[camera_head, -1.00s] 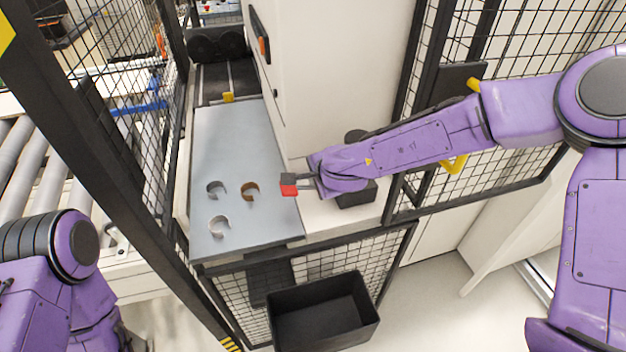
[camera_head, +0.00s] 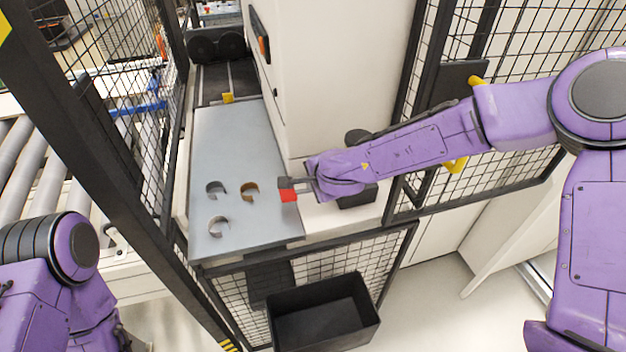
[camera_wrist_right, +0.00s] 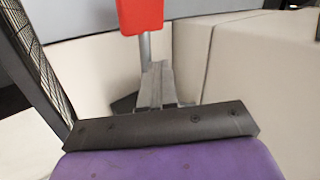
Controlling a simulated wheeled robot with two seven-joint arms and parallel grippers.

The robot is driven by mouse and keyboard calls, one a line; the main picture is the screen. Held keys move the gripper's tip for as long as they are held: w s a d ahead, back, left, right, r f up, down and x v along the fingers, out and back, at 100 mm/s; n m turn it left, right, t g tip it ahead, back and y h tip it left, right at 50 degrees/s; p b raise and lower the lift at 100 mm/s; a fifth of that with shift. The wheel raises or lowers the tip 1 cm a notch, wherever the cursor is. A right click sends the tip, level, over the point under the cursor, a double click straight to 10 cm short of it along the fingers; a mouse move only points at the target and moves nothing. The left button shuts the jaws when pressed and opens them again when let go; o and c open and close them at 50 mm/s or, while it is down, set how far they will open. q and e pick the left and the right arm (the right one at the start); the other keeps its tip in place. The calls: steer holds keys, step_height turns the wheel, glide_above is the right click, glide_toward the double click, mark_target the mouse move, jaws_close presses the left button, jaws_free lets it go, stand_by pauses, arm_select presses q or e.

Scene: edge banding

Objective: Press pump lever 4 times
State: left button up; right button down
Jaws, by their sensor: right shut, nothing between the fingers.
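The pump lever's red handle (camera_head: 288,195) is at the right edge of the grey table plate. In the right wrist view the red handle (camera_wrist_right: 140,15) is at the top on a thin metal rod (camera_wrist_right: 145,48). My right gripper (camera_head: 298,184) reaches in from the right, right beside the handle. In the wrist view its grey fingers (camera_wrist_right: 156,83) are together with nothing between them, in line with the rod. I cannot tell whether they touch the lever. Most of the pump is hidden behind my right arm. My left gripper is out of view; only part of the left arm shows.
A white cabinet (camera_head: 335,75) stands behind the right arm. A black bin (camera_head: 322,325) is below the plate. Black mesh fencing (camera_head: 500,60) stands at both sides.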

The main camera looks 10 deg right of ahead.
steer(key=shift+a+f, duration=0.1)
steer(key=shift+f, duration=0.15)
steer(key=shift+r, duration=0.15)
stand_by(0.5)
steer(key=shift+d+r+p, duration=0.25)
steer(key=shift+r+p, duration=0.45)
steer(key=shift+p, duration=0.1)
steer(key=shift+d+r+p, duration=0.45)
steer(key=shift+r+p, duration=0.2)
steer(key=shift+p, duration=0.2)
steer(key=shift+d+r+p, duration=0.45)
steer(key=shift+r+p, duration=0.15)
steer(key=shift+p, duration=0.2)
steer(key=r+p, duration=0.1)
steer(key=d+r+p, duration=0.1)
steer(key=r, duration=0.1)
steer(key=d+r+p, duration=0.1)
steer(key=shift+w+d+r+p, duration=0.1)
steer(key=shift+d+r+p, duration=0.1)
steer(key=shift+r+p, duration=0.1)
steer(key=shift+f, duration=0.15)
stand_by(1.0)
